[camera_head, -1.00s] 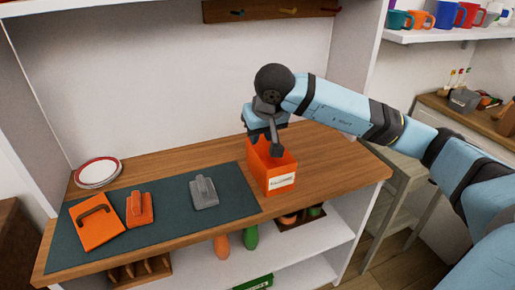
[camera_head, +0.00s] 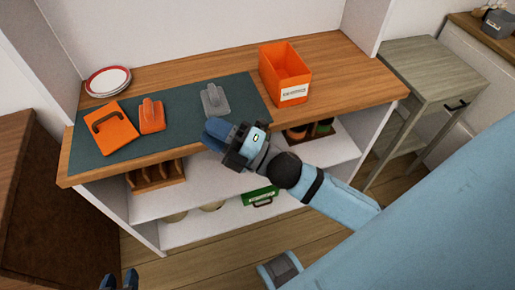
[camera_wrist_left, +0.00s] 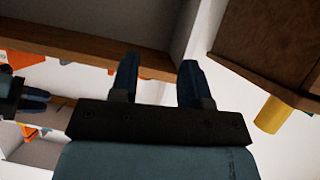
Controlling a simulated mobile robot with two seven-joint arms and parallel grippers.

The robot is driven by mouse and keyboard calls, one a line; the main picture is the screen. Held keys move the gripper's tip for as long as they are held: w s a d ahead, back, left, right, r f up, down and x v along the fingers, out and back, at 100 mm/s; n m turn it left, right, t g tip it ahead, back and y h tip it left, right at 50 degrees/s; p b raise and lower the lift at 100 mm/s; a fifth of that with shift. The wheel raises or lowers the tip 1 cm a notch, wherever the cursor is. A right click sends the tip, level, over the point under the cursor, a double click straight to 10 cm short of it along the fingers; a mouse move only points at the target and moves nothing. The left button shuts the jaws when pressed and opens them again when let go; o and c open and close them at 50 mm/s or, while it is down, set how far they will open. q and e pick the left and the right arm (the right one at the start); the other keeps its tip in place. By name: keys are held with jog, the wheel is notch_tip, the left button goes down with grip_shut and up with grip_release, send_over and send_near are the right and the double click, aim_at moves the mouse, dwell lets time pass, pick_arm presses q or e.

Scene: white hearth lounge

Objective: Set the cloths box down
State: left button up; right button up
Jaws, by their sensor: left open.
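The cloths box, an open-topped orange box (camera_head: 272,79) with a white label on its front, stands upright on the wooden counter (camera_head: 345,72) just right of the dark mat. No gripper touches it. My right gripper (camera_head: 213,133) is in front of the counter's edge, left of and nearer than the box, empty, its fingers apart; it also shows in the left wrist view (camera_wrist_left: 38,99). My left gripper (camera_head: 120,281) shows only its fingertips at the bottom left of the head view. In the left wrist view it is open and empty (camera_wrist_left: 158,80).
The dark mat (camera_head: 185,118) holds an orange flat case (camera_head: 105,128), an orange tool (camera_head: 151,116) and a grey tool (camera_head: 214,99). Plates (camera_head: 107,81) lie behind it. A green box (camera_head: 260,196) sits on a lower shelf. The counter right of the box is clear.

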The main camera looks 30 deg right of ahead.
jog(key=s+d+f+m+g+h, duration=0.2)
jog(key=s+f+m+h, duration=0.2)
jog(key=f+m, duration=0.5)
jog(key=s+d+f+m+g+h, duration=0.1)
jog(key=s+f+m+g+h, duration=0.2)
jog(key=f+m, duration=0.7)
jog(key=s+m+h, duration=0.2)
jog(key=s+m, duration=0.1)
jog(key=shift+s+d+f+g+h, duration=0.15)
jog(key=shift+s+d+g+h, duration=0.05)
jog(key=shift+d+g+h, duration=0.15)
pick_arm(q)
jog(key=shift+a, duration=0.1)
notch_tip(320, 180, up, 17)
jog(key=s+a+p, duration=0.1)
jog(key=a+p, duration=0.1)
jog(key=p, duration=2.6)
jog(key=shift+s+r+g+y, duration=0.15)
jog(key=shift+s+g+y, duration=0.2)
jog(key=shift+g+y, duration=0.05)
pick_arm(e)
notch_tip(320, 180, up, 17)
jog(key=s+d, duration=0.1)
jog(key=d, duration=0.1)
jog(key=shift+s+d+g+h, duration=0.15)
jog(key=shift+s+g+h, duration=0.15)
jog(key=shift+g+h, duration=0.05)
pick_arm(q)
jog(key=shift+a, duration=0.1)
